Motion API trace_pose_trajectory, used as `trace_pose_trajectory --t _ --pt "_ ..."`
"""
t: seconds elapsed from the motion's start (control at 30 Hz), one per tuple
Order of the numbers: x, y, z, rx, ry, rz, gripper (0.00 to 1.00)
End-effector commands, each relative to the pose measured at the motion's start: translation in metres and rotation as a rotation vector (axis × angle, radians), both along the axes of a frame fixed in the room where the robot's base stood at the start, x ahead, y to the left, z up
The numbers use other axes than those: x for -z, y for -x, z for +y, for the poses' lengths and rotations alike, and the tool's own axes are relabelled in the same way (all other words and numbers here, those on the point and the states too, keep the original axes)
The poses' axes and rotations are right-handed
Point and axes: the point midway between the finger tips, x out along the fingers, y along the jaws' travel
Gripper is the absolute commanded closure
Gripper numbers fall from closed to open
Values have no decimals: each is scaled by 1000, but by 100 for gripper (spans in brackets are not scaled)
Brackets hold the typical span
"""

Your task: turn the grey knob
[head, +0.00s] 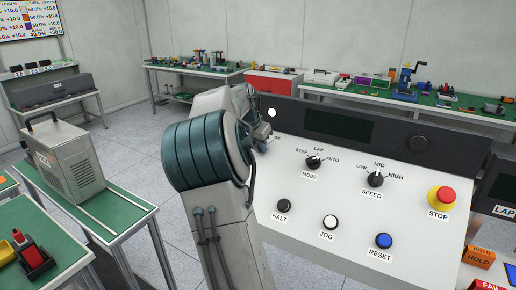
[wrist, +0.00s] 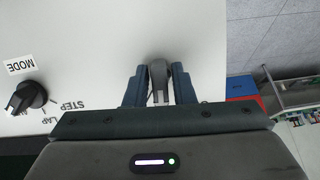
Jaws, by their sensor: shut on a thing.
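The grey knob (wrist: 159,72) sits on the pale control panel (wrist: 90,30) in the wrist view, with its body between the two blue fingers. My gripper (wrist: 159,88) is shut on it, one finger on each side. In the head view my gripper (head: 262,140) is at the panel's left end, beside a partly covered label. There my arm and gripper hide most of the knob, and its pointer direction cannot be read.
The black MODE knob (head: 314,162) and SPEED knob (head: 375,179) are to the right on the panel. Below are the HALT (head: 282,205), JOG (head: 330,221) and RESET (head: 384,240) buttons, and a red STOP button (head: 441,195). A grey metal box (head: 70,160) stands on the left bench.

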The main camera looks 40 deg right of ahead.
Motion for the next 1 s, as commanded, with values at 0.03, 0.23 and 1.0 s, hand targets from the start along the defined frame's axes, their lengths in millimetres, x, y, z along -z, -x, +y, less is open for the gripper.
trace_pose_trajectory --t 0.03,0.23,1.0 --pt "1 0 0 34 -9 -31 100" --pt "0 -1 0 172 -54 -138 100" --pt "-2 -1 0 423 -133 -333 100"
